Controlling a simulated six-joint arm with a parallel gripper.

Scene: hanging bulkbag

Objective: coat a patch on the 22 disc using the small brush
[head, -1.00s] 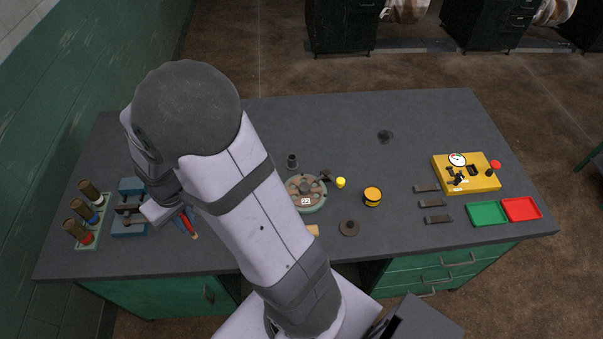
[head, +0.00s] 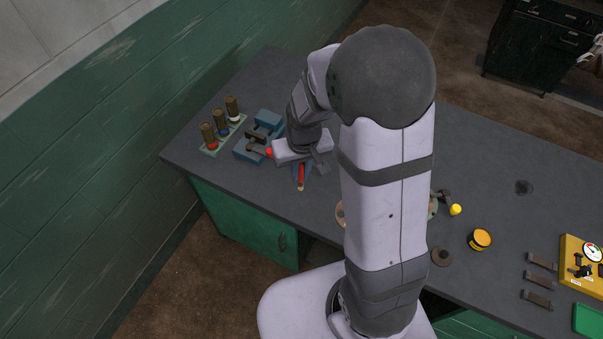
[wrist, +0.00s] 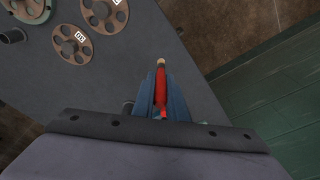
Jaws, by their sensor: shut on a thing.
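My gripper (head: 301,172) is shut on a slim red-handled tool with a tan tip, which looks like the small brush (head: 301,180). In the wrist view, the red brush (wrist: 160,95) lies between the blue fingers (wrist: 160,92), its tip pointing away from me. The gripper is right of the blue vise, over the left part of the bench. In the wrist view, brown discs lie at the upper left; one disc (wrist: 68,51) bears a white label too small to read surely. Another labelled disc (wrist: 98,20) is beside it. My arm hides most discs in the head view.
A rack (head: 222,138) with several brown-topped items stands at the bench's left end, beside the blue vise (head: 258,137). A yellow tin (head: 479,239), a yellow knob (head: 455,209) and dark bars (head: 540,261) are on the right. Bare bench lies between vise and discs.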

